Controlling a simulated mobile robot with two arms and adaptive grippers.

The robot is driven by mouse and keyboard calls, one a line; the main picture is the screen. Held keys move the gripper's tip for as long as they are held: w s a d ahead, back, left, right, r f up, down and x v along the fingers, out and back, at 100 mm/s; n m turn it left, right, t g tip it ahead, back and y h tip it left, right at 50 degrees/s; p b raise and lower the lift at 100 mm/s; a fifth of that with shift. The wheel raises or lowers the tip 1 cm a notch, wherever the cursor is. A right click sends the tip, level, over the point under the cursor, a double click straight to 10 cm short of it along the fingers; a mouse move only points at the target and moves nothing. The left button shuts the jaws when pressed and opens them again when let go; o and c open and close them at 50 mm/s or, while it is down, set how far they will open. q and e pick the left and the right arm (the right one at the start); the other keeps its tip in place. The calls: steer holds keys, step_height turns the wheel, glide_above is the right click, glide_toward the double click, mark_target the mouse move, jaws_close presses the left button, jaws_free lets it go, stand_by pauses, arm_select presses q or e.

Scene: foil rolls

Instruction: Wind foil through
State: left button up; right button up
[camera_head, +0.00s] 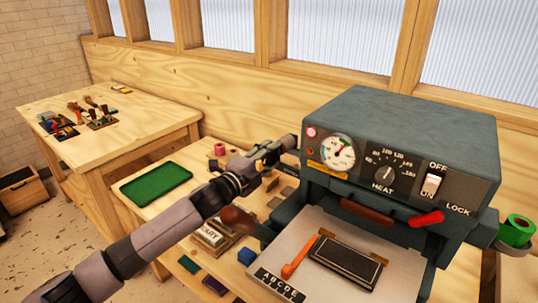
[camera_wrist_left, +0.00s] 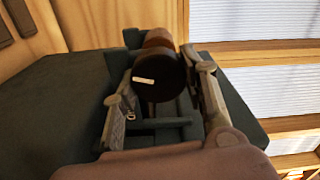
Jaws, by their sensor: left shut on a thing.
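The dark grey-green press (camera_head: 400,125) stands at the right in the head view. A green foil roll (camera_head: 518,228) sits on a holder at its right side. My left arm reaches to the press's far left side, and its gripper (camera_head: 280,148) is beside the casing there. In the left wrist view the gripper (camera_wrist_left: 162,100) is shut on a round black knob (camera_wrist_left: 158,72) with a white mark. A brown rounded part (camera_wrist_left: 158,38) shows behind the knob. The head view does not show the knob clearly. My right gripper is not in view.
The press bed (camera_head: 330,235) holds a dark framed plate (camera_head: 345,262) and an orange lever (camera_head: 300,262). A red lock handle (camera_head: 427,219) is on the front. A green tray (camera_head: 156,185), small blocks and pads lie left of the press. Another table (camera_head: 110,125) stands behind left.

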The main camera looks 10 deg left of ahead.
arm_select(q)
steer(key=shift+w+a+r+m, duration=0.15)
steer(key=shift+r+m, duration=0.1)
steer(key=shift+m, duration=0.35)
steer(key=o, duration=0.9)
steer(key=shift+o, duration=1.4)
steer(key=shift+w+f, duration=0.1)
steer(key=shift+f, duration=0.15)
steer(key=shift+s+a+f, duration=0.1)
steer(key=shift+s+a, duration=0.1)
steer(key=shift+s, duration=0.3)
steer(key=v, duration=1.1)
